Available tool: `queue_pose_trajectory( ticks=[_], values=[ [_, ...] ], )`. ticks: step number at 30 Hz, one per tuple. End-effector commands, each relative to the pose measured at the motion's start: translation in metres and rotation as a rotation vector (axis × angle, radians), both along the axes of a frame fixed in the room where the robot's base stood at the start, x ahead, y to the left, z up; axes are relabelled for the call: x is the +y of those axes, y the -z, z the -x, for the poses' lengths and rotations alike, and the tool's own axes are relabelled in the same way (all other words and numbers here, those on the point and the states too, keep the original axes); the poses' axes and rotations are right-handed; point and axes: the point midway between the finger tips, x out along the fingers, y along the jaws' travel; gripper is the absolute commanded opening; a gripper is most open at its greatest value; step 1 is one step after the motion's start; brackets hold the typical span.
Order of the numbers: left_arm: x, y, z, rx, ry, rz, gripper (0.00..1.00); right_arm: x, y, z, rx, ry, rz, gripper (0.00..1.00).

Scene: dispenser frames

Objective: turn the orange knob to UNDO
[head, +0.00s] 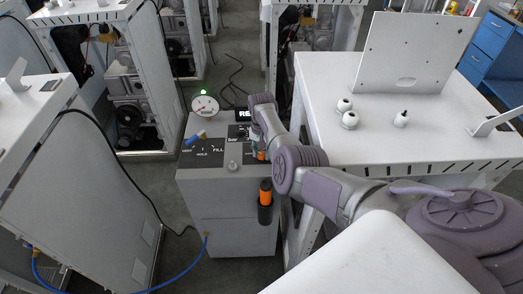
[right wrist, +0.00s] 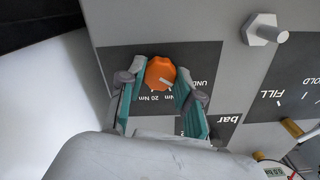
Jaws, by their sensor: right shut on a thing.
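The orange knob (right wrist: 160,72) sits on a dark label panel in the right wrist view, with upside-down lettering "20 Nm" below it and part of "UNDO" to its right. A pale mark on the knob points toward the lower right. My right gripper (right wrist: 158,88) has its teal fingers on either side of the knob and is shut on it. In the head view the right gripper (head: 259,151) reaches down onto the top of the grey cabinet (head: 228,215), and the arm largely hides the knob. My left gripper is not in view.
A blue-handled lever (head: 195,137) and a round gauge (head: 205,105) are left of the gripper. An orange-handled tool (head: 265,190) hangs on the cabinet front. A white table (head: 330,100) with several white knobs stands close on the right. Cables lie on the floor.

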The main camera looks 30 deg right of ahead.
Motion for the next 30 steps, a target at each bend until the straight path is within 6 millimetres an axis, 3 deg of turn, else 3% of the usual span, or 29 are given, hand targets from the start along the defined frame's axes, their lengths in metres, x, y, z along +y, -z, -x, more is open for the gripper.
queue_pose_trajectory(
  ticks=[22, 23, 27, 30],
  values=[
    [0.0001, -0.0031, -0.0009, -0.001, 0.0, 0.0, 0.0, -0.0002, -0.0004, -0.0003, -0.001, -0.099, 0.0, 0.0],
    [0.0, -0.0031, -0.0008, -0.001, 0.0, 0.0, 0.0, -0.0002, -0.0004, -0.0003, -0.001, -0.099, 0.001, 0.37],
    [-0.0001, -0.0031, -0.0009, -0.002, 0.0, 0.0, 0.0, -0.0001, -0.0003, -0.0003, -0.001, -0.098, 0.001, 0.59],
    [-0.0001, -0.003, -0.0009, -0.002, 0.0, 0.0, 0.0, 0.0, -0.0003, -0.0003, -0.001, -0.098, 0.001, 0.59]
  ],
)
